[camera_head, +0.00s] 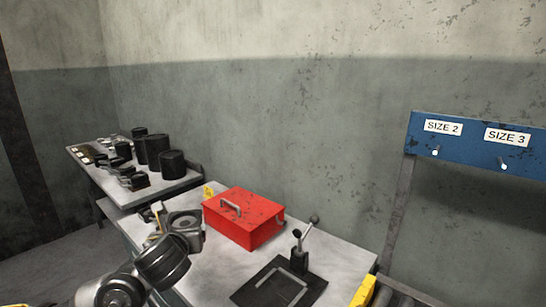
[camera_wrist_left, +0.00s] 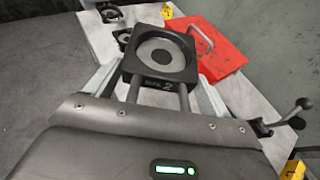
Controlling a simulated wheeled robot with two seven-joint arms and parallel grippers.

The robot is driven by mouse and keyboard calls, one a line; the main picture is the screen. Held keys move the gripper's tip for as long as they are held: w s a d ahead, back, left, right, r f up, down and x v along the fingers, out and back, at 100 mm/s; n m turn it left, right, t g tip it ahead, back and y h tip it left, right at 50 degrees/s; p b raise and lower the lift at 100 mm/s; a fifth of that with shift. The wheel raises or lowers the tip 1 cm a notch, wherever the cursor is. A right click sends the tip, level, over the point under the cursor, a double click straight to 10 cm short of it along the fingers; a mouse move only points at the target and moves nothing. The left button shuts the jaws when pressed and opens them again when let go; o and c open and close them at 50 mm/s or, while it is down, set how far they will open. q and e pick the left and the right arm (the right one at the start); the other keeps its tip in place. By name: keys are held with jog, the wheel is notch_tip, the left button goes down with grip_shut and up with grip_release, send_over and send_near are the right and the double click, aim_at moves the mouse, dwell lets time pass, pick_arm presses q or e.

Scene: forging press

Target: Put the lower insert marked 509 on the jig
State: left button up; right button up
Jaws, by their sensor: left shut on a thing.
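My left gripper (camera_head: 182,232) is shut on a dark square insert with a round recess (camera_head: 184,219), held over the left part of the near table. In the left wrist view the gripper (camera_wrist_left: 160,88) has a finger on each side of this insert (camera_wrist_left: 186,66). Its front face carries pale lettering with a "2" at the end; the rest is too blurred to read. A dark plate with a raised frame (camera_head: 262,290) and an upright lever clamp (camera_head: 300,258), seemingly the jig, lies at the table's front right. The clamp lever also shows in the left wrist view (camera_wrist_left: 286,117). My right gripper is out of view.
A red box with a handle (camera_head: 243,220) stands on the near table (camera_head: 330,262), between the gripper and the clamp. Other dark inserts (camera_wrist_left: 109,13) lie beyond the held one. A back-left table (camera_head: 180,186) bears several black cylinders. A blue rack (camera_head: 470,148) stands right.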

pick_arm(q)
jog(key=s+r+h, duration=0.1)
jog(key=s+d+r+m+h, duration=0.1)
jog(key=r, duration=0.1)
jog(key=s+r+m, duration=0.1)
jog(key=s, duration=0.1)
jog(key=shift+d+r+h, duration=0.2)
jog(key=shift+d+h, duration=0.05)
jog(key=shift+h, duration=0.15)
jog(key=shift+s+a+f+m, duration=0.15)
jog(key=shift+s+a+f, duration=0.2)
jog(key=shift+s, duration=0.25)
jog(key=shift+s+a+f+m, duration=0.15)
jog(key=shift+s+a+f, duration=0.05)
jog(key=shift+s+f, duration=0.3)
jog(key=shift+d+r, duration=0.1)
